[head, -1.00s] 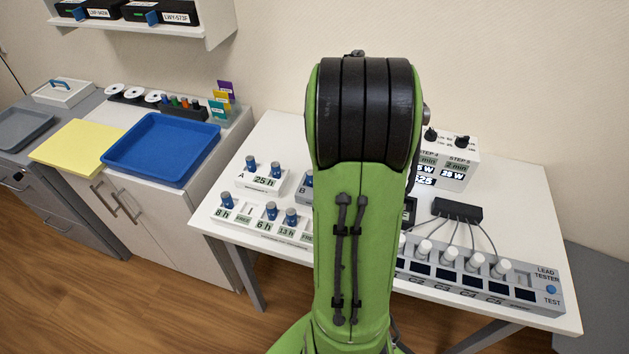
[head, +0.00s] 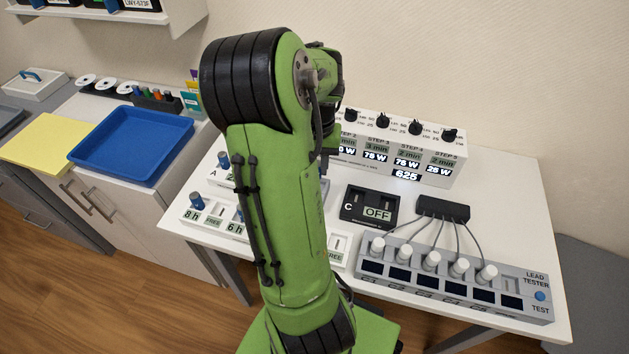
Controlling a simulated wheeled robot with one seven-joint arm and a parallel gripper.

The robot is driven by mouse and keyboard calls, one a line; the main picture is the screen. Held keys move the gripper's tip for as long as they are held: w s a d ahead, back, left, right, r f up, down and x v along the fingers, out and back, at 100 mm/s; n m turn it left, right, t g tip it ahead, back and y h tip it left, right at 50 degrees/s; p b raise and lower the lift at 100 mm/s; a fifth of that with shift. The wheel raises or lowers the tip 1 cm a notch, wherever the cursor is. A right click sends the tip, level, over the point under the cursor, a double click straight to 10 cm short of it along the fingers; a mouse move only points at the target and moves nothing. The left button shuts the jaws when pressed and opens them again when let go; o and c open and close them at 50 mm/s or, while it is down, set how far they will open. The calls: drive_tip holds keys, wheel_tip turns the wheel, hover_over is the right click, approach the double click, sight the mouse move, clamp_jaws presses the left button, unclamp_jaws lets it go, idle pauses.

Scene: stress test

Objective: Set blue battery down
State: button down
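Blue batteries stand upright in white holders on the table: one blue battery (head: 196,202) in the front row by the 8 h label, another (head: 223,159) in holder A. A further one in the front row is partly covered by my arm. My arm's dark far end (head: 331,142) shows behind my green arm, above the table. My fingertips are hidden, so I cannot tell whether they hold a battery. Holder B is hidden.
A black box marked C (head: 368,206) reads OFF. The lead tester (head: 455,283) with several white-capped posts fills the front right, wired to a black block (head: 442,209). A step-display unit (head: 395,155) stands behind. A blue tray (head: 130,146) lies on the left cabinet.

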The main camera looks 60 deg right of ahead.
wheel_tip(320, 180, down, 4)
drive_tip(key=shift+f+b, duration=0.25)
drive_tip(key=shift+b, duration=0.35)
drive_tip(key=shift+f, duration=0.2)
drive_tip(key=c, duration=0.9)
unclamp_jaws()
drive_tip(key=shift+r, duration=0.1)
